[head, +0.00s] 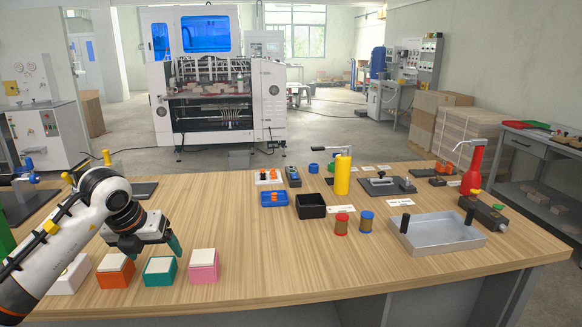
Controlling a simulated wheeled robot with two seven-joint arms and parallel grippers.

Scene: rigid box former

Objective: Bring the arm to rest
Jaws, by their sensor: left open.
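My left arm comes in from the left over the wooden table. My left gripper (176,246) hangs above the teal box, pointing down and to the right. Its fingers are dark green and it holds nothing that I can see. The gap between the fingers is hard to make out from this side. Below it a row of boxes with pale tops stands on the table: a white one (70,280) partly behind my arm, an orange one (115,272), a teal one (160,272) and a pink one (204,267). My right gripper is not in view.
A grey metal tray (441,236) stands at the right. A yellow cylinder (342,175), a black bin (311,207), a blue tray (274,200), two small spools (341,225) and a red bottle (473,170) stand mid-table and right. The table's front middle (290,265) is clear.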

